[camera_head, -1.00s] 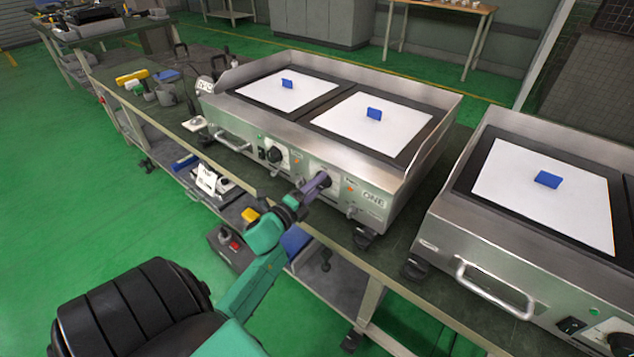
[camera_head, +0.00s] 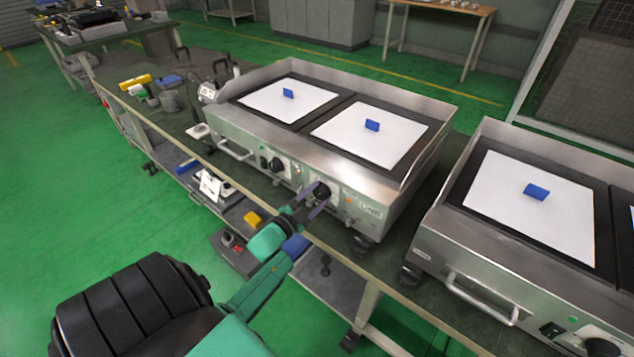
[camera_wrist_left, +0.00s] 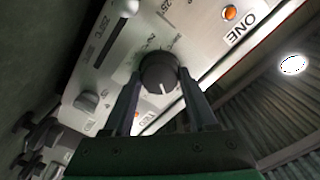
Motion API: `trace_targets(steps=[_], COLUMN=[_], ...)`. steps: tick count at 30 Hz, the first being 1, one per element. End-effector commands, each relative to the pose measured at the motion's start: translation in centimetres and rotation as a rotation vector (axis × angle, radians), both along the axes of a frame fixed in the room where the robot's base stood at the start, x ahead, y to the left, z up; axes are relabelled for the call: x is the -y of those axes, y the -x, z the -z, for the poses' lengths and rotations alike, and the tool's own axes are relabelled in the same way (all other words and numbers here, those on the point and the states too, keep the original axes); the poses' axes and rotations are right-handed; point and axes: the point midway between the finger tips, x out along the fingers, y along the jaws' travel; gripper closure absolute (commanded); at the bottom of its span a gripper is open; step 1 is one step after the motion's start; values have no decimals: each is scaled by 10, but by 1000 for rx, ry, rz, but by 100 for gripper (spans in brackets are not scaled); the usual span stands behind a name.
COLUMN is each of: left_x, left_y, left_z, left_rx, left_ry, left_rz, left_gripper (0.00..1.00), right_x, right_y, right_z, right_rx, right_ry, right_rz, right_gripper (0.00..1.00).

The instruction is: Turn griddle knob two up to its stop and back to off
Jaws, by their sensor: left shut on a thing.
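The near griddle (camera_head: 345,165) has a steel front panel with two black knobs. My left gripper (camera_head: 318,193) is at the right-hand knob (camera_head: 323,190), shut on it. In the left wrist view the round black knob (camera_wrist_left: 158,72) sits between the two fingertips of my left gripper (camera_wrist_left: 161,80). A white pointer line on the knob points towards the gripper's palm. A dial scale is printed around it. An "ONE" label (camera_wrist_left: 248,25) is further right on the panel. The left-hand knob (camera_head: 276,163) is free. My right gripper is not in view.
A second griddle (camera_head: 440,245) stands to the right, with a gap between them. A front handle (camera_head: 236,150) is left of the knobs. Small tools (camera_head: 150,90) lie on the bench at left. The lower shelf (camera_head: 335,285) is below my left arm.

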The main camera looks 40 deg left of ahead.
Motion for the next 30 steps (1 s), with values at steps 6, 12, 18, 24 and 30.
trace_targets(steps=[6,12,18,24,30], left_x=[0,0,-1,-1,-1], left_y=[0,0,0,0,0], left_z=[-2,-1,-1,0,0], left_rx=[1,5,8,10,10], left_ry=[201,370,498,573,602], left_rz=[1,0,0,0,0], left_gripper=[98,98,98,98,98], right_x=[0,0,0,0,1], right_y=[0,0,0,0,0], right_z=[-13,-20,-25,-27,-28], right_rx=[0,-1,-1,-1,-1], right_ry=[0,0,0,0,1], right_rz=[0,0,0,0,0], right_gripper=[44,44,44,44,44])
